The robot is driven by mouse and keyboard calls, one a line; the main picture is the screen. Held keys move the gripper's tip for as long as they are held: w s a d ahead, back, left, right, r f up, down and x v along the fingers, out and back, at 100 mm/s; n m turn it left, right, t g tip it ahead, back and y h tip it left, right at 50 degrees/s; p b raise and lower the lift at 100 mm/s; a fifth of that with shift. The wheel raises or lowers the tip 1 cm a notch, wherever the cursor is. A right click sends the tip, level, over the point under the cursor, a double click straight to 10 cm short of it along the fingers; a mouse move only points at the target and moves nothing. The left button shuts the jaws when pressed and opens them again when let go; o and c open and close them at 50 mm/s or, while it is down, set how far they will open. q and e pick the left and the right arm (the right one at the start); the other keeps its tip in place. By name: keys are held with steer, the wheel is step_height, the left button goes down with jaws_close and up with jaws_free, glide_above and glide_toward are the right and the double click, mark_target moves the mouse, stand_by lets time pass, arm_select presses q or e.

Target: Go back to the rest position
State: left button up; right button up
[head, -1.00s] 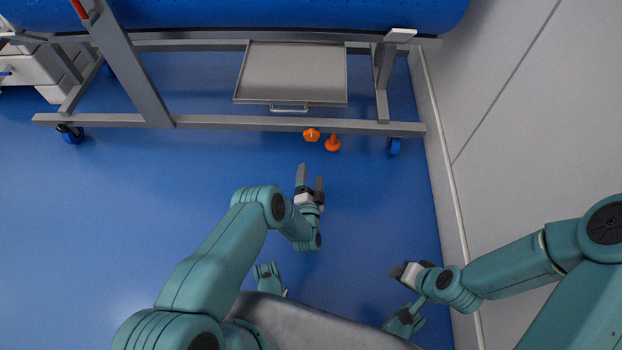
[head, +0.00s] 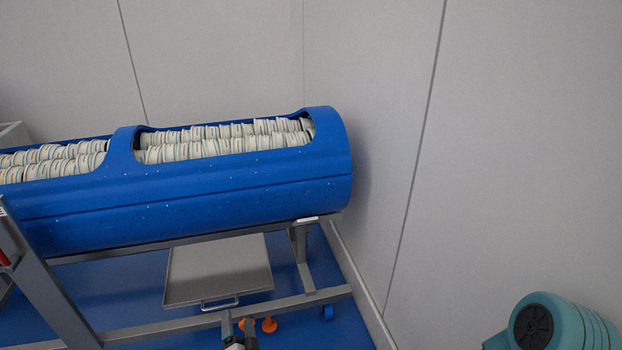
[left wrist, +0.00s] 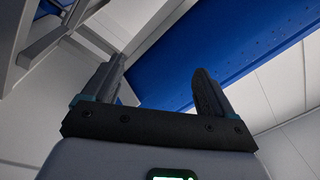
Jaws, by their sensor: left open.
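My left gripper (head: 238,328) shows at the bottom edge of the head view, in front of the frame of the blue tub. In the left wrist view its two dark fingers (left wrist: 155,88) stand apart with nothing between them. The blue tub and a grey frame show beyond the fingers there. My right gripper is outside both current views; only a teal part of my right arm shows at the lower right of the head view.
A long blue tub (head: 240,185) holding rows of pale discs rests on a grey metal frame (head: 150,333). A grey tray (head: 218,270) hangs below it. An orange knob (head: 269,325) lies on the blue floor (head: 125,295) close by my left gripper in the picture. Grey walls (head: 385,120) close off the back and right.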

arm_select(q)
step_height(320, 180, up, 18)
steer(key=g+h+p, duration=0.2)
steer(key=p, duration=0.9)
steer(key=s+d+r+n+g+h+p, duration=0.25)
steer(key=s+r+p, duration=0.25)
steer(key=r+p, duration=0.5)
steer(key=s+d+n+g+h+p, duration=0.2)
steer(key=s+g, duration=0.4)
steer(key=s, duration=0.9)
steer(key=s+d+n+g+h+p, duration=0.2)
steer(key=s+g, duration=0.5)
steer(key=s, duration=0.8)
steer(key=d+n+h, duration=0.1)
steer(key=d+n, duration=0.1)
steer(key=n, duration=0.1)
steer(key=shift+s+d+r, duration=0.25)
steer(key=shift+d+r, duration=0.05)
steer(key=shift+r, duration=0.1)
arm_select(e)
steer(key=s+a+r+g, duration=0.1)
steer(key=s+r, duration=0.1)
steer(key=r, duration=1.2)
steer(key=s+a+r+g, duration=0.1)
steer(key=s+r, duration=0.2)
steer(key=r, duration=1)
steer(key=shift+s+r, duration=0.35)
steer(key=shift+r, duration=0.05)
